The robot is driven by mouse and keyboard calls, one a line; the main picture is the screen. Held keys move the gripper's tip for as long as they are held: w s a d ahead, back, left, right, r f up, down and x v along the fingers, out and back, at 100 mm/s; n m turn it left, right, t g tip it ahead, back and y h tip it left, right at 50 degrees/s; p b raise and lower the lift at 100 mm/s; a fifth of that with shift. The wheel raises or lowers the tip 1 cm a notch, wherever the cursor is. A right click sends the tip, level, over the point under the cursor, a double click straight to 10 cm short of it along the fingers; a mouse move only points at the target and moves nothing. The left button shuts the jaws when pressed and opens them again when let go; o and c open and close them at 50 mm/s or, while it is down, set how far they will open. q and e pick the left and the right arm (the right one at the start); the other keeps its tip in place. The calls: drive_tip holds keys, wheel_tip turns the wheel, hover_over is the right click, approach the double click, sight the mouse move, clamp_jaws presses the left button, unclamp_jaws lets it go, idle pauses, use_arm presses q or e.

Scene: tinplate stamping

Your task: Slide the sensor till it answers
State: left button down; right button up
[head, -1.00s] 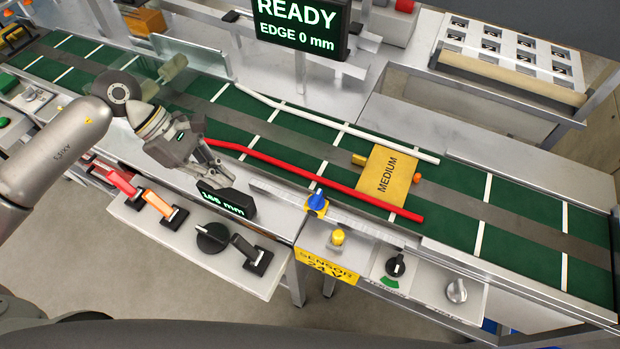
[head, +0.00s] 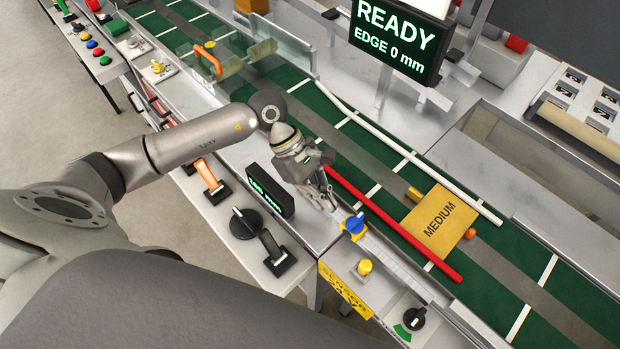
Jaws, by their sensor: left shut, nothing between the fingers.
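The sensor, a small blue block with a light top (head: 354,224), sits on the metal rail along the near edge of the green conveyor. My left gripper (head: 330,203) is shut and empty, pointing down just left of the sensor, apart from it as far as I can see. A yellow plate marked MEDIUM (head: 438,226) lies on the belt beyond the sensor, between a red guide bar (head: 394,222) and a white guide bar (head: 410,152). The screen (head: 399,38) reads READY, EDGE 0 mm. A small black display (head: 269,190) shows a mm value, hard to read. My right gripper is not in view.
A yellow knob (head: 364,267) and a black rotary switch (head: 413,318) are on the near panel by the SENSOR label. A black dial (head: 246,222) and levers (head: 272,250) stand to the left.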

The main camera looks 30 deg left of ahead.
sight(347, 221)
use_arm(q)
drive_tip(key=shift+s+d+f, duration=0.1)
drive_tip(key=shift+s+d, duration=0.15)
drive_tip(key=shift+d, duration=0.8)
drive_tip(key=shift+s+d+f+p, duration=0.1)
drive_tip(key=shift+d+f+p, duration=0.1)
drive_tip(key=shift+d+p, duration=0.15)
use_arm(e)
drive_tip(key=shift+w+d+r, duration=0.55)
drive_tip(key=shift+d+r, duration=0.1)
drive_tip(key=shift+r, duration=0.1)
use_arm(q)
drive_tip(key=d, duration=0.1)
drive_tip(key=s+d+b, duration=0.1)
drive_tip(key=d, duration=0.1)
drive_tip(key=shift+s+d+f, duration=0.1)
drive_tip(key=shift+s+d, duration=0.1)
drive_tip(key=shift+d, duration=0.3)
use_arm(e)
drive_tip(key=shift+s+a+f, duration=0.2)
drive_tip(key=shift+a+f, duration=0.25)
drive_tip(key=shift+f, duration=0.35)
use_arm(q)
drive_tip(key=shift+a, duration=0.1)
